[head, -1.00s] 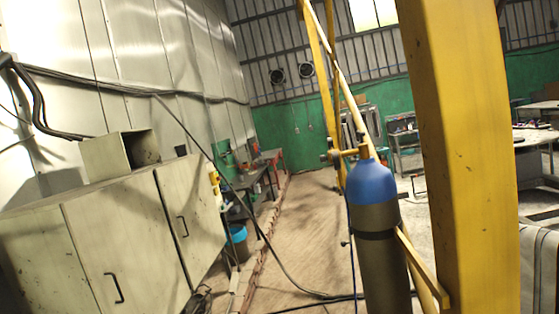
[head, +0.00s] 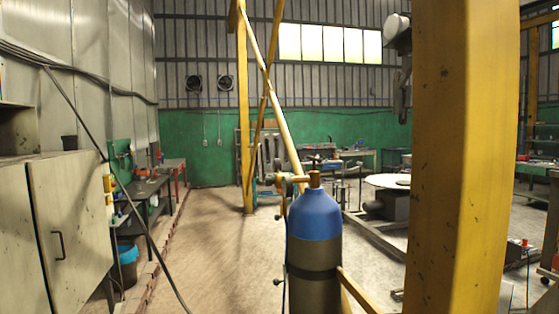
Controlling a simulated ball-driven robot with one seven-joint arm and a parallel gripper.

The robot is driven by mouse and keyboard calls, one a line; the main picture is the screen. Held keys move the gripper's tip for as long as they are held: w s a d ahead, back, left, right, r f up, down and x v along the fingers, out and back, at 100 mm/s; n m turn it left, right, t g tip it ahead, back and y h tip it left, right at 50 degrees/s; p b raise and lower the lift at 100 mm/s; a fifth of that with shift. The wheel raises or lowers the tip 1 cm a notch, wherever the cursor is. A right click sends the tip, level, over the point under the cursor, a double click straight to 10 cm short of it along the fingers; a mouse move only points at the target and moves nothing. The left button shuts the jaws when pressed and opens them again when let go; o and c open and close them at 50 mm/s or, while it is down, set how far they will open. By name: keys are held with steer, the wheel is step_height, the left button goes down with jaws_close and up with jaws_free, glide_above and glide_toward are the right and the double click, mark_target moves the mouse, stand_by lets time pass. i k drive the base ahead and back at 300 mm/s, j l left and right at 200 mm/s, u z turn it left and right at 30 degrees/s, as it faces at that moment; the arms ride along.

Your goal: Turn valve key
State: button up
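A gas cylinder (head: 314,262) with a blue shoulder and a dark grey body stands upright in the lower middle of the head view. A brass valve (head: 314,179) sits on its top, with a fitting (head: 284,183) reaching out to the left. I cannot make out a separate valve key on it at this size. A dark hose hangs from the fitting along the cylinder's left side. My gripper is not in view, and nothing is seen touching the cylinder or valve.
A thick yellow column (head: 455,160) stands close on the right, with a yellow brace near the cylinder. A beige cabinet (head: 70,230) is at the left. A blue bin (head: 127,265) and workbench (head: 145,190) lie beyond it. The floor (head: 215,240) left of the cylinder is mostly clear.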

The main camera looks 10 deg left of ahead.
mark_target(314, 165)
steer(key=i+j, duration=0.2)
steer(key=i, duration=0.3)
steer(key=i+j, duration=0.2)
steer(key=i, duration=0.35)
steer(key=i+j, duration=0.15)
steer(key=i, duration=0.35)
